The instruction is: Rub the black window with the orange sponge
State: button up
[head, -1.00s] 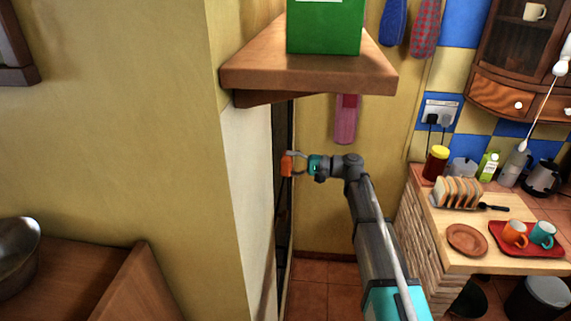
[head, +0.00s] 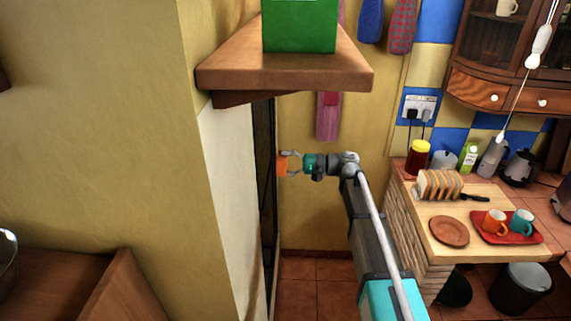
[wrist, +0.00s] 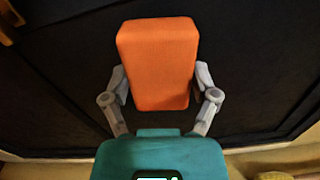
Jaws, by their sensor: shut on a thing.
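The orange sponge (wrist: 158,62) is held between the two fingers of my gripper (wrist: 160,90) in the wrist view. In the head view the sponge (head: 283,164) is at the tip of my gripper (head: 290,163), close to a narrow dark upright surface on the left. That dark surface, probably the black window (head: 262,150), is seen almost edge-on. In the wrist view a large black panel (wrist: 255,60) fills the background behind the sponge. I cannot tell whether the sponge touches it.
A wooden shelf (head: 290,74) with a green box (head: 300,28) is above my gripper. A yellow wall (head: 90,120) stands at left. A counter (head: 490,236) with sliced bread (head: 440,185) and a red tray (head: 521,236) is at right. Tiled floor (head: 305,292) is open below.

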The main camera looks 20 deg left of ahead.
jog(key=shift+v, duration=1.5)
